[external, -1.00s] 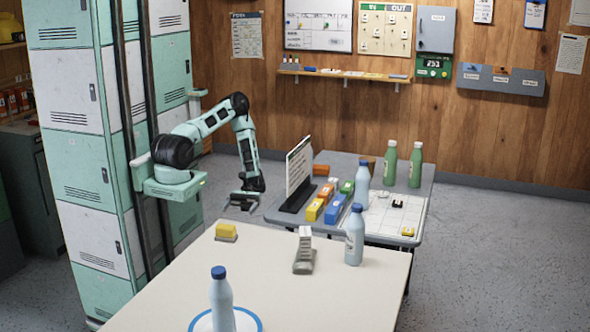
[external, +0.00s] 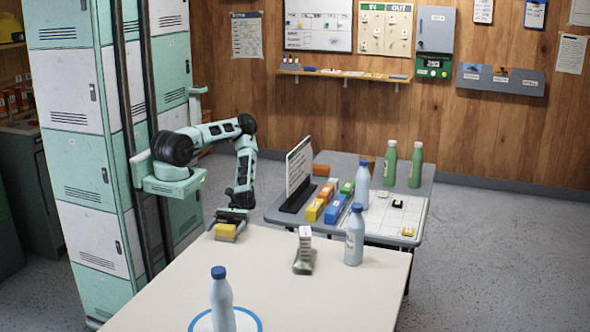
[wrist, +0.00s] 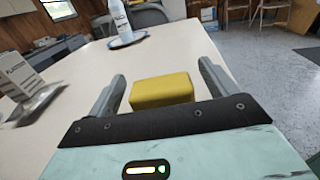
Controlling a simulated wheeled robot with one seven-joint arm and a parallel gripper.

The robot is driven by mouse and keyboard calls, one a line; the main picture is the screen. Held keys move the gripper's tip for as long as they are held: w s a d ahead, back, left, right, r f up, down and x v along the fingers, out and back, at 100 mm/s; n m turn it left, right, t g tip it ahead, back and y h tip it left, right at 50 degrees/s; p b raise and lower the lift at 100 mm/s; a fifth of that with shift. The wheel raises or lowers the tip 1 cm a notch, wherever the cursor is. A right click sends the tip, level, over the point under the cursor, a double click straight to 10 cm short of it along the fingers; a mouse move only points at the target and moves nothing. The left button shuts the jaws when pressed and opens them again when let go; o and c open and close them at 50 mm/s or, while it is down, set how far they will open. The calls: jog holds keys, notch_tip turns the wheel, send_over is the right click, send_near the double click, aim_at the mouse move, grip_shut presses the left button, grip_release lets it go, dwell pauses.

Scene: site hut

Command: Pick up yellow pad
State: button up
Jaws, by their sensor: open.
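The yellow pad (external: 226,231) lies near the far left edge of the cream table (external: 275,280). In the external view it seems to have a grey underside or base. In the wrist view the yellow pad (wrist: 162,90) shows between the two fingers. My gripper (external: 232,218) is at the table's far edge, right at the pad. In the wrist view my gripper (wrist: 162,82) is open, with a finger on each side of the pad and a visible gap on both sides. The pad's lower part is hidden behind the gripper body.
A grey stand with a white block (external: 304,258) and a blue-capped bottle (external: 355,238) stand to the right. Another bottle (external: 221,300) stands on a blue-rimmed plate (external: 257,322) in front. A grey table (external: 275,213) behind holds a sign, blocks and bottles. The table's middle is clear.

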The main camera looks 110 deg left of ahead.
jog(key=shift+d, duration=0.4)
jog(key=c, duration=1.1)
jog(key=shift+o, duration=0.2)
